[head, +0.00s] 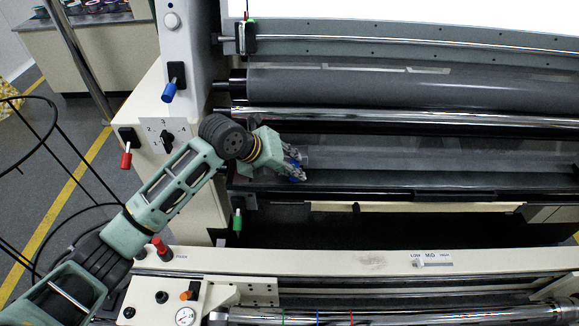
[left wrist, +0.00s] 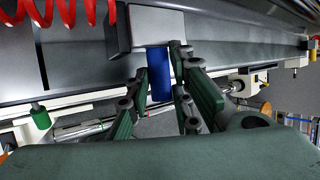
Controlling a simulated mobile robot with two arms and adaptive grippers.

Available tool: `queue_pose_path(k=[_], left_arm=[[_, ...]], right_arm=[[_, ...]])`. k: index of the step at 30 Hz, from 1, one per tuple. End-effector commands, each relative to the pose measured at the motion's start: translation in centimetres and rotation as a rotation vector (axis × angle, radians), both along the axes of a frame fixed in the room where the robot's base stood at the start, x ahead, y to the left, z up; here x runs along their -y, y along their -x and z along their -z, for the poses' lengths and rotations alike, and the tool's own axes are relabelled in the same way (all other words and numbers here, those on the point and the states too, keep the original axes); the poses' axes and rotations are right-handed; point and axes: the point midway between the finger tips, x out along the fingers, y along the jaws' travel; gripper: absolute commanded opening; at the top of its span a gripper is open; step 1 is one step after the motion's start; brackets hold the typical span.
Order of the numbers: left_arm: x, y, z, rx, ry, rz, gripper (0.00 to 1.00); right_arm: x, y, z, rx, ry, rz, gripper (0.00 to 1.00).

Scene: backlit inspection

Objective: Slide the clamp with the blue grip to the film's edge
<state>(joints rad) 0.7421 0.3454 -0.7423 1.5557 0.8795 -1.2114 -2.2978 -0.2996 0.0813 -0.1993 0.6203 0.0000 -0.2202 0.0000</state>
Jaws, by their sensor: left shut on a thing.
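My left gripper (head: 294,168) reaches in from the left over the lower front bar of the machine. In the left wrist view, the fingers of the left gripper (left wrist: 160,92) are shut on the blue grip (left wrist: 159,78) of a grey block-like clamp (left wrist: 146,30). In the head view only a little blue shows between the fingers, and the gripper hides the clamp. The greyish, see-through film (head: 440,157) spreads to the right of the gripper. How far the clamp is from the film's edge I cannot tell. My right gripper is not in view.
A green-gripped part (head: 237,221) hangs left of the gripper. A blue lever (head: 168,92) and a red lever (head: 126,158) sit on the left side panel. Chrome and dark rollers (head: 400,120) run behind. Red coiled cable (left wrist: 70,12) hangs close by in the wrist view.

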Motion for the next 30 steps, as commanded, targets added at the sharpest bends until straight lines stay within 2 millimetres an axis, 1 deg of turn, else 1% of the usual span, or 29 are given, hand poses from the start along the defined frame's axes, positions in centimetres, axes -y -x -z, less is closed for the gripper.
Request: queue_pose_path(k=[1, 8, 15, 18, 26, 27, 30], left_arm=[[-0.1, 0.1, 0.3, -0.007, -0.002, -0.003, 0.00], [-0.4, 0.1, 0.3, -0.008, -0.003, -0.004, 0.00], [-4.4, 0.0, 0.5, -0.009, -0.007, -0.007, 0.00], [-5.2, 0.1, 0.5, -0.009, -0.006, -0.005, 0.00], [-5.2, 0.1, 0.5, -0.009, -0.005, -0.003, 0.00], [-5.2, 0.1, 0.5, -0.009, -0.005, -0.003, 0.20], [-5.2, 0.1, 0.5, -0.009, -0.005, -0.003, 0.29]], right_arm=[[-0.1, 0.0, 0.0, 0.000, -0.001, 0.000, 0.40], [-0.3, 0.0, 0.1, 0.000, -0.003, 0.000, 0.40], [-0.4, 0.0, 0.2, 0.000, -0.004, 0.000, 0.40], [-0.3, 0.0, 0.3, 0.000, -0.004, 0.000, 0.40], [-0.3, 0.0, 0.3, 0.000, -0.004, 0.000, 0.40], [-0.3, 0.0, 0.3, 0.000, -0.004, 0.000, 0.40], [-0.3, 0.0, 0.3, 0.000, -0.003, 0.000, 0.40]])
